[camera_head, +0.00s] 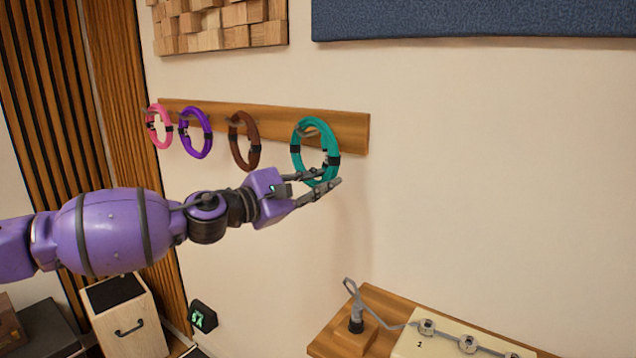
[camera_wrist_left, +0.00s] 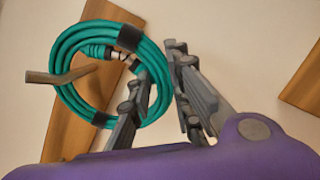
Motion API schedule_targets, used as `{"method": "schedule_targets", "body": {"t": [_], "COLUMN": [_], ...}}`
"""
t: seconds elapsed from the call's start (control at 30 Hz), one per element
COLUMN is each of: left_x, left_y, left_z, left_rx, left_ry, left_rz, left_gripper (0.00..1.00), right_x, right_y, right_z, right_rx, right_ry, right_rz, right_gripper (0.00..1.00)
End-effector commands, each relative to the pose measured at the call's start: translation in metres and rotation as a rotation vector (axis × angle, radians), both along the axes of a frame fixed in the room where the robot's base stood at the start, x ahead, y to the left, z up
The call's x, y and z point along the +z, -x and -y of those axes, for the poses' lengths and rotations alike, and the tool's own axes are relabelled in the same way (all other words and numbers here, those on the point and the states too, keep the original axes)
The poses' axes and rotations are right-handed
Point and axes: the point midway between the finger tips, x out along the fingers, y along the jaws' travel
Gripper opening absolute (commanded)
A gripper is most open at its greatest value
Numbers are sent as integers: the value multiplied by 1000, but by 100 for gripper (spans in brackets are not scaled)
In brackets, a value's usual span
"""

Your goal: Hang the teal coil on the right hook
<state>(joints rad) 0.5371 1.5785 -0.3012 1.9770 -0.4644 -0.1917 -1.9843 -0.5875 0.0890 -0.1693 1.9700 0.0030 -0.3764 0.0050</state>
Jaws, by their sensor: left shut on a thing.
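The teal coil (camera_head: 297,150) is at the right end of the wooden rail (camera_head: 355,135). My left gripper (camera_head: 328,178) is shut on the coil's lower right edge. In the left wrist view the teal coil (camera_wrist_left: 68,85) has black bands and a metal connector, and the gripper fingers (camera_wrist_left: 158,62) close over its right side. The right hook (camera_head: 307,132) shows inside the coil's ring. In the wrist view the hook (camera_wrist_left: 60,75) crosses the coil's left side, so the ring appears to be around it. Whether the coil's weight rests on it I cannot tell. My right gripper is out of view.
Pink (camera_head: 151,128), purple (camera_head: 207,138) and brown (camera_head: 252,135) coils hang on the rail to the left. The wall right of the rail is clear.

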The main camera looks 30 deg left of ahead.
Motion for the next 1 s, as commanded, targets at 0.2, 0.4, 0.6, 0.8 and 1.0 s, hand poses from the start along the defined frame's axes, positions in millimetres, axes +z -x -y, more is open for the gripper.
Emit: {"method": "schedule_targets", "body": {"t": [0.2,0.4,0.6,0.8,1.0], "left_x": [1,1,-1,-2,-3], "left_y": [0,0,0,5,20], "left_z": [0,0,0,-3,-9], "left_rx": [1,0,-1,2,1], "left_ry": [0,0,1,2,2], "left_rz": [2,2,-3,-4,-5], "left_gripper": [23,40,40,40,40], "right_x": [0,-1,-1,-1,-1], "right_y": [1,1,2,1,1], "right_z": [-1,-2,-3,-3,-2], "right_rx": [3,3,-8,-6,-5], "right_ry": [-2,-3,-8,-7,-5], "right_rz": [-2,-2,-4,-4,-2], "right_gripper": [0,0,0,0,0]}}
